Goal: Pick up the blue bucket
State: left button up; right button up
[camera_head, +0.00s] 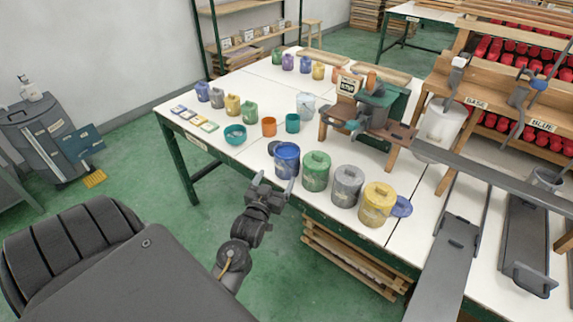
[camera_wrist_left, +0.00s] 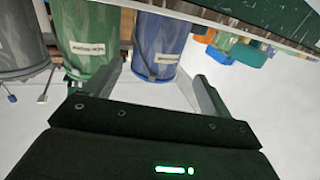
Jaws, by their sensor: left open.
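The blue bucket (camera_head: 287,161) stands upright near the front edge of the white table, first from the left in a row of buckets. It also shows in the left wrist view (camera_wrist_left: 162,45), with a white label, beyond and between my fingers. My left gripper (camera_head: 273,182) is open and empty, just in front of the blue bucket at the table edge. In the head view the fingertips overlap the bucket's lower part; I cannot tell whether they touch it. My right gripper is not in view.
A green bucket (camera_head: 316,172), a grey bucket (camera_head: 347,186) and a yellow bucket (camera_head: 377,204) stand close to the right of it. Teal and orange cups (camera_head: 269,127) stand behind to the left. A wooden stand (camera_head: 365,115) is behind. Wooden pallets (camera_head: 350,258) lie under the table.

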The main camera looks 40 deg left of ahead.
aim_at(282, 167)
pick_arm(q)
jog(key=x, duration=0.5)
jog(key=shift+w+a+p, duration=0.1)
jog(key=shift+w+p, duration=0.15)
jog(key=shift+p, duration=0.05)
jog(key=p+x, duration=0.1)
jog(key=x, duration=0.3)
jog(key=shift+w+r, duration=0.1)
jog(key=shift+w, duration=0.35)
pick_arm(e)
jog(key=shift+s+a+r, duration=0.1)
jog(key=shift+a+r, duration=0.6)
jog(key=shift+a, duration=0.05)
pick_arm(q)
jog(key=shift+c, duration=0.4)
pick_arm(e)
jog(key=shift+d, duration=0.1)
pick_arm(q)
jog(key=c, duration=0.9)
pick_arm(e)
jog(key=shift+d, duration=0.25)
